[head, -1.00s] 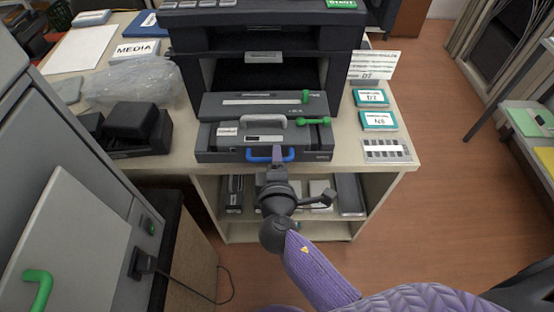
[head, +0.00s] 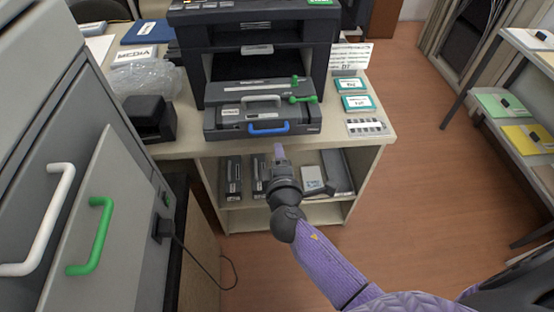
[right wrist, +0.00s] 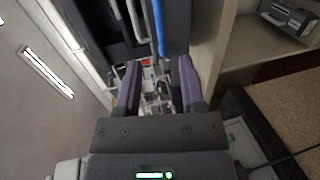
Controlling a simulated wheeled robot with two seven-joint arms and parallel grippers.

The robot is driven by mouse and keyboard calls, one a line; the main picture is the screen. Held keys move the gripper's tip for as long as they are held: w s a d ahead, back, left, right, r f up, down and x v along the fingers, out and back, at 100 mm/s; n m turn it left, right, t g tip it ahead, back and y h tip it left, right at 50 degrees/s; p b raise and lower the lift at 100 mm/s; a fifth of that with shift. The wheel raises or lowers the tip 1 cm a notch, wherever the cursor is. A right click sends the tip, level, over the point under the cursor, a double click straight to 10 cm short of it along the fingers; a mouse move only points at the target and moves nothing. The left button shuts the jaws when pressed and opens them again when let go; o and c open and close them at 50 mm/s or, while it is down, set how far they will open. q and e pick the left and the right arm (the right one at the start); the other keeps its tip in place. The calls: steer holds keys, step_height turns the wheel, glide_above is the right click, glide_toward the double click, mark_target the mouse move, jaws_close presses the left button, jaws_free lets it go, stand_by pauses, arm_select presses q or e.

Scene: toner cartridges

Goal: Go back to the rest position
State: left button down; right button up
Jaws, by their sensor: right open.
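My right gripper (head: 279,154) is in front of the printer in the head view, open and empty. Its two purple fingers are spread apart in the right wrist view (right wrist: 160,85). A blue handle (head: 268,128) is on the front of a dark grey unit (head: 212,132) at the foot of the black printer (head: 265,35). The gripper is apart from this handle, nearer to me. The blue handle also shows beyond the fingers in the right wrist view (right wrist: 160,28). My left gripper is not in view.
Below the desk top, a shelf (head: 240,205) holds several dark boxes. Teal boxes (head: 357,102) lie right of the printer. A grey cabinet with a white handle (head: 48,218) and a green handle (head: 92,238) stands close at left. The floor (head: 430,165) at right is open.

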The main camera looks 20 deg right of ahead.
steer(key=s+f+m+g+y, duration=0.15)
steer(key=s+f+g, duration=0.25)
steer(key=s+f, duration=0.6)
steer(key=s+f+m+g+y, duration=0.1)
steer(key=s+f+m+g, duration=0.35)
steer(key=f, duration=0.85)
steer(key=s+d+f+m+g, duration=0.1)
steer(key=s+f+m+g, duration=0.2)
steer(key=s, duration=0.9)
steer(key=s+d+f+m+g+y, duration=0.1)
steer(key=s+d+f+m+g, duration=0.1)
steer(key=s, duration=1.1)
step_height(320, 180, down, 2)
steer(key=shift+s+f+m+g, duration=0.1)
steer(key=shift+s+m+g, duration=0.3)
steer(key=shift+m, duration=0.3)
